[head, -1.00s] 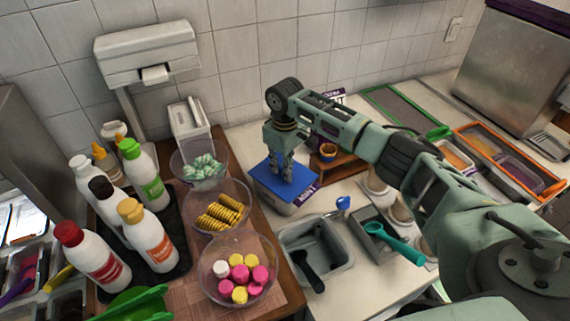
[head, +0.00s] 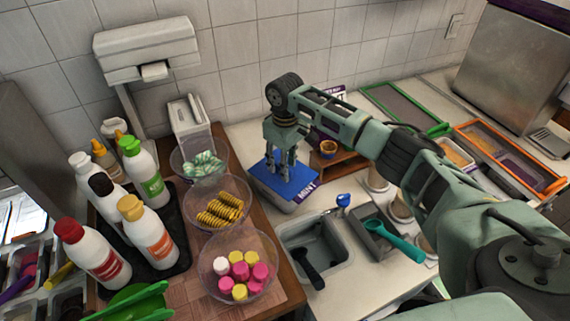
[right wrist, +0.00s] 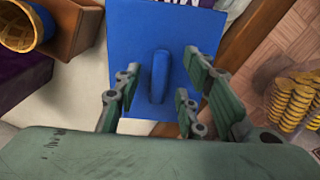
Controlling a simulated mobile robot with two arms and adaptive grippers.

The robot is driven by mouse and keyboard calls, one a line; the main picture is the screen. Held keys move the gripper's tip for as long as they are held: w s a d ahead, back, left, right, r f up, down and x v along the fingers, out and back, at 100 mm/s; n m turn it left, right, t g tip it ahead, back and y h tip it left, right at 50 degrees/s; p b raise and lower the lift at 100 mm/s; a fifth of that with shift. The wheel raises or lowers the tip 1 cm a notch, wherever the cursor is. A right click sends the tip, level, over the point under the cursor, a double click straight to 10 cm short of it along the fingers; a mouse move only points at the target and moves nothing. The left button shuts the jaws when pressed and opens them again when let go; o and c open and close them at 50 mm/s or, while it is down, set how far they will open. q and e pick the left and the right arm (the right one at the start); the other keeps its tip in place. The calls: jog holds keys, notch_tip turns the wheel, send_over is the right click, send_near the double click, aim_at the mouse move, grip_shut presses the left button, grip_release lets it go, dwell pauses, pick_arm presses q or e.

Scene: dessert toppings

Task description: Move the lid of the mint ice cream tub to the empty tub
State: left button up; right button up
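The blue lid (head: 264,172) lies flat on the tub labelled MINT (head: 272,201), near the wall beside the wooden board. My right gripper (head: 284,174) points down over the lid. In the right wrist view, its fingers (right wrist: 160,88) are apart on either side of the lid's raised blue handle (right wrist: 160,72), with gaps visible on both sides. The gripper is open and holds nothing. A grey tub (head: 318,238) with a black scoop in it stands in front of the mint tub; I cannot tell whether it is the empty tub. My left gripper is not in view.
Clear bowls of mint sweets (head: 203,165), waffle pieces (head: 220,210) and pink-yellow sweets (head: 240,275) stand close on the left. A wooden stand (head: 345,160) with a waffle cup is right of the lid. A grey tray (head: 372,240) holds a teal scoop.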

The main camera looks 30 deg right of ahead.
notch_tip(320, 180, up, 12)
jog(key=shift+f, duration=0.25)
jog(key=shift+f, duration=0.1)
dwell(0.5)
